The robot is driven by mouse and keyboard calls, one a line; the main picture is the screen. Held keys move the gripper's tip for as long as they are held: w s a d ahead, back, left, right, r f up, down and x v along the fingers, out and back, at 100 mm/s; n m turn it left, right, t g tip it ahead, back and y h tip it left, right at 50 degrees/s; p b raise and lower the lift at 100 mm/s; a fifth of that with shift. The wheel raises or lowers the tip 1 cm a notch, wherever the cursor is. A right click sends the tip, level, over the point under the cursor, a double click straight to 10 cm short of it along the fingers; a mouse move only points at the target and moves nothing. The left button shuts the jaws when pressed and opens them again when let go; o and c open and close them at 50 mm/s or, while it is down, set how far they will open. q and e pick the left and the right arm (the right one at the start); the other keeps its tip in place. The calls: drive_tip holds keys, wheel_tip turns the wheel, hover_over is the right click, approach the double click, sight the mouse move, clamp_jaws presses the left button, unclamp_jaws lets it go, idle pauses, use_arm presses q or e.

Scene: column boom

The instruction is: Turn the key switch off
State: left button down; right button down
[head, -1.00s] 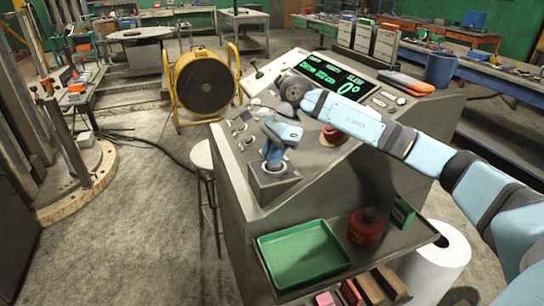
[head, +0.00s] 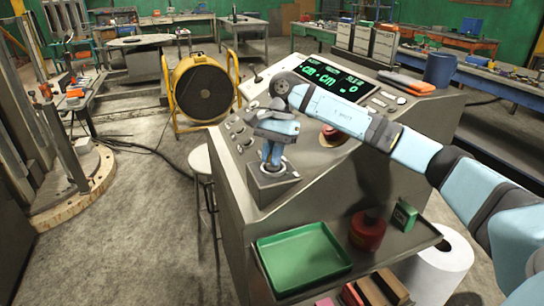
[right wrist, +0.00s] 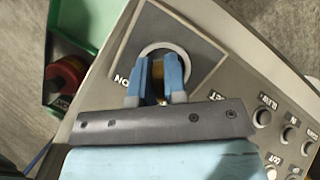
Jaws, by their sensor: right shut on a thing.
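The key switch (head: 270,184) is a raised grey box with a round collar on the left end of the console. In the right wrist view its pale collar ring (right wrist: 181,47) sits on a dark square plate, with an "ON" label beside it. My right gripper (head: 270,160) reaches down onto it, its two blue fingers (right wrist: 158,62) closed on a gold-coloured key (right wrist: 159,88). The fingers hide most of the key and the keyhole. My left gripper is not in view.
The console (head: 232,222) carries a green-lit display (head: 330,78), a red button (head: 331,134) and several knobs. A shelf below holds a green tray (head: 302,262) and a red container (head: 367,232). A stool (head: 200,160) and yellow fan (head: 202,88) stand to the left.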

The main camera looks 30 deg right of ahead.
idle(0.3)
drive_tip(key=c, duration=1.2)
unclamp_jaws()
drive_tip(key=shift+o, duration=0.2)
drive_tip(key=shift+r, duration=0.15)
use_arm(q)
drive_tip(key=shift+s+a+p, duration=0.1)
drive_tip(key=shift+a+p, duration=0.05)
drive_tip(key=shift+p, duration=0.6)
use_arm(e)
drive_tip(key=v, duration=1.3)
drive_tip(key=shift+r, duration=0.3)
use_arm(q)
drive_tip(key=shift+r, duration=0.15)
use_arm(e)
drive_tip(key=shift+w+d+f, duration=0.1)
